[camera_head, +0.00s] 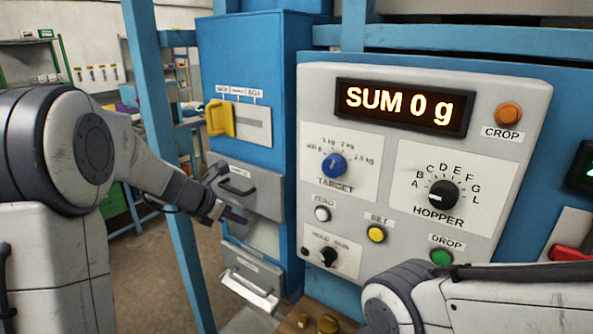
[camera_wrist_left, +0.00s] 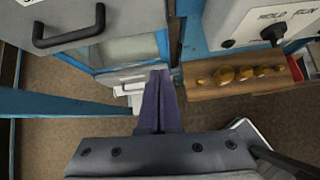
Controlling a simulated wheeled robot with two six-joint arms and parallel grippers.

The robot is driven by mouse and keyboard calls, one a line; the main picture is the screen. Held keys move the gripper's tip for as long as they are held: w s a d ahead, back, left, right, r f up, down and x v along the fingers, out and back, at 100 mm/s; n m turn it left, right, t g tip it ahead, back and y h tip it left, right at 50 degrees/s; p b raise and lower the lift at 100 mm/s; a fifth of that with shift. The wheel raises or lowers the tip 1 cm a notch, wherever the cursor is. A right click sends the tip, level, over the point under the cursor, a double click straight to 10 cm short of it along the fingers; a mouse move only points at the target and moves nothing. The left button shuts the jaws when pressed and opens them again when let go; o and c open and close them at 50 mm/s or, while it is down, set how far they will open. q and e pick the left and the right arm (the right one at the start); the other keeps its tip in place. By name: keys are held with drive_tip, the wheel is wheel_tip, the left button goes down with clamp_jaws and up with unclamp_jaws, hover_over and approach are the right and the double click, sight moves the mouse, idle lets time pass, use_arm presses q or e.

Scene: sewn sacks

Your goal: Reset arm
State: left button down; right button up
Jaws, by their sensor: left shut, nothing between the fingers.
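My left gripper (camera_head: 236,216) reaches in from the left in the head view, in front of the blue cabinet (camera_head: 262,62) and a little below the handle of a grey drawer (camera_head: 262,190). Its dark fingers (camera_wrist_left: 159,100) are together and empty in the left wrist view. I cannot tell whether they touch the cabinet. Part of my right arm shows at the bottom right of the head view; its gripper is out of view.
The control panel (camera_head: 310,82) reads SUM 0 g and has knobs and buttons. A lower drawer (camera_head: 250,284) sticks out of the cabinet. A blue post (camera_head: 165,150) stands beside my left arm. A wooden block with brass weights (camera_wrist_left: 215,92) lies below the panel.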

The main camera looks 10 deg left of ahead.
use_arm(q)
drive_tip(key=s+d+f+m+g+h+b, duration=0.1)
drive_tip(key=s+d+f+m+g, duration=0.15)
drive_tip(key=s+d+m, duration=0.6)
drive_tip(key=s+d+f+m+g+b, duration=0.1)
drive_tip(key=s+d+m+g, duration=0.2)
drive_tip(key=s+d+m, duration=0.5)
drive_tip(key=s+f+m+g+y+b, duration=0.1)
drive_tip(key=s+f+m+y, duration=0.1)
drive_tip(key=s+m, duration=0.7)
drive_tip(key=s+f+m+g+y+b, duration=0.1)
drive_tip(key=s+f+m+y, duration=0.1)
drive_tip(key=s+m, duration=0.7)
drive_tip(key=shift+s+d+f+m, duration=0.2)
drive_tip(key=shift+f+m, duration=0.4)
drive_tip(key=shift+m, duration=0.55)
